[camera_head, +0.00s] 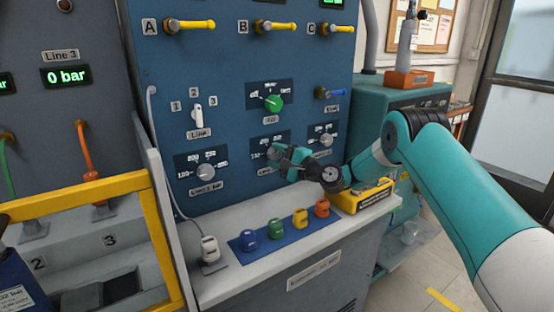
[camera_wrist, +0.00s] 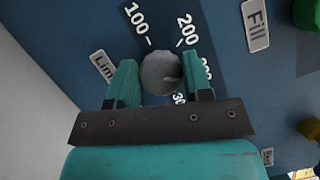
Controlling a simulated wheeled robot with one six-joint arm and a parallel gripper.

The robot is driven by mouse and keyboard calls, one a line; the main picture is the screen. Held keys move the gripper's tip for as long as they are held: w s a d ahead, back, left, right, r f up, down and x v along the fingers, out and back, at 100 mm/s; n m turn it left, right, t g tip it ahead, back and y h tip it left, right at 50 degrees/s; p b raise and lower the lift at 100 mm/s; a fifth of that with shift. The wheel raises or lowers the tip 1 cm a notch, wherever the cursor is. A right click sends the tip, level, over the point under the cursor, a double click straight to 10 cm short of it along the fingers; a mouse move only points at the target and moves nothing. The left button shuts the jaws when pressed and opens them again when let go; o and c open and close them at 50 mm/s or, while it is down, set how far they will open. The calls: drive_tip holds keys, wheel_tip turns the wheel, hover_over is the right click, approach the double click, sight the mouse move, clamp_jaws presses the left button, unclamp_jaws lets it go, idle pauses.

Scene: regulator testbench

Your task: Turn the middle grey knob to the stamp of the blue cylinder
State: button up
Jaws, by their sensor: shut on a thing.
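My gripper (camera_head: 277,153) is at the middle dial of the blue panel. In the wrist view, my gripper (camera_wrist: 160,76) has one finger on each side of the round grey knob (camera_wrist: 161,72) and is shut on it. A pale mark on the knob points to the picture's right. Marks 100 and 200 read clearly; others beyond 200 are partly hidden by the right finger. In the head view my gripper hides the middle knob. The blue cylinder (camera_head: 249,240) stands leftmost on a blue mat (camera_head: 236,248); its stamp is too small to read.
Grey knobs sit at left (camera_head: 206,171) and right (camera_head: 326,140). A green knob (camera_head: 273,103) is above. Green (camera_head: 276,229), yellow (camera_head: 300,218) and orange (camera_head: 322,208) cylinders share the mat. A grey connector (camera_head: 209,250) and yellow box (camera_head: 362,196) flank them on the ledge.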

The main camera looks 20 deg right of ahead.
idle(0.3)
drive_tip(key=o, duration=0.9)
drive_tip(key=b+v, duration=0.4)
drive_tip(key=v, duration=0.1)
drive_tip(key=b+v, duration=0.5)
drive_tip(key=f+b+v, duration=0.1)
drive_tip(key=b+v, duration=0.3)
drive_tip(key=v, duration=0.1)
drive_tip(key=shift+a+b, duration=0.1)
drive_tip(key=shift+b, duration=0.25)
drive_tip(key=shift+s+d+b, duration=0.5)
drive_tip(key=shift+s+b, duration=0.05)
drive_tip(key=shift+b, duration=0.55)
drive_tip(key=shift+s+d+r+b, duration=0.2)
drive_tip(key=shift+s+d+b, duration=0.1)
drive_tip(key=shift+s+b, duration=0.25)
